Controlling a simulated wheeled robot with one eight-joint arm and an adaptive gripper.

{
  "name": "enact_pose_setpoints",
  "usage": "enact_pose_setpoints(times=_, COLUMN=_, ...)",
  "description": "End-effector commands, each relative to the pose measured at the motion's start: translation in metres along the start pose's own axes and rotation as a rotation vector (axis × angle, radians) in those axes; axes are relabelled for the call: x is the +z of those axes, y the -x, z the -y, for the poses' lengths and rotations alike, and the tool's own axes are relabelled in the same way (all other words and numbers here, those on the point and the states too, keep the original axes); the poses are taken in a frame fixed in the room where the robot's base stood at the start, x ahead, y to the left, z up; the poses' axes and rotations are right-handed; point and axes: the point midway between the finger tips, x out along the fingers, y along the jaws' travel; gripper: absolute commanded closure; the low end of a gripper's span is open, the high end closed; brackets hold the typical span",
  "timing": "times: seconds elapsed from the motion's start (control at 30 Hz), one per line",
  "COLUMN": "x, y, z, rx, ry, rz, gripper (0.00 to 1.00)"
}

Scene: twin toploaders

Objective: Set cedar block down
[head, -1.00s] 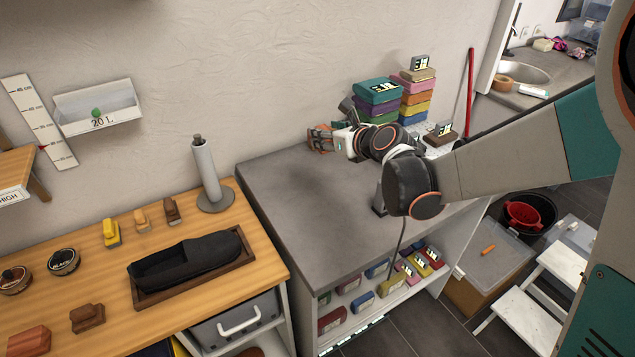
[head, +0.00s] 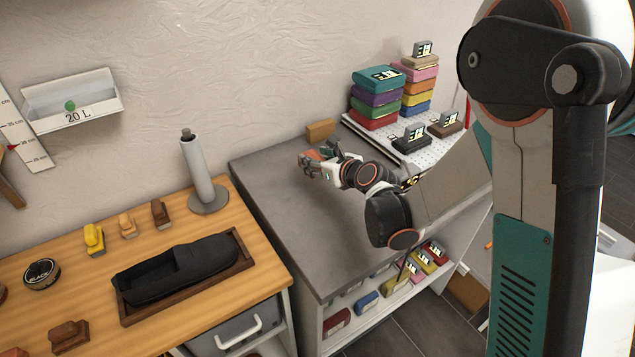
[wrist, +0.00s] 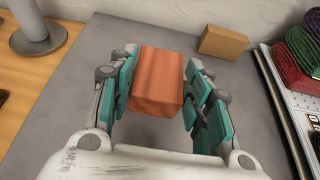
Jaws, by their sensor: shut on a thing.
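The cedar block, an orange-brown wooden block (wrist: 158,80), is between the teal-padded fingers of my gripper (wrist: 160,92) in the wrist view. The gripper is shut on it. In the head view my gripper (head: 314,160) is over the back part of the grey counter (head: 285,205), and the block shows only as a small orange patch. I cannot tell whether the block touches the counter. A tan block (head: 321,129) lies on the counter near the wall; in the wrist view it shows (wrist: 222,43) ahead and to the right, apart from the held block.
A white pegboard tray (head: 432,151) with stacked coloured cloths (head: 377,98) stands to the right. A paper-roll holder (head: 205,175) stands on the wooden bench (head: 215,295) to the left. The counter's left and front areas are bare.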

Motion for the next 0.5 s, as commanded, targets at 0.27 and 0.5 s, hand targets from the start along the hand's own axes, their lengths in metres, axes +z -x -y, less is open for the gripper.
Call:
enact_pose_setpoints(times=0.27, x=-0.020, y=-0.008, z=0.000, rx=0.000, ry=0.000, rz=0.000, gripper=0.79)
enact_pose_setpoints(times=0.5, x=-0.051, y=-0.021, z=0.000, rx=0.000, ry=0.000, rz=0.000, gripper=0.79)
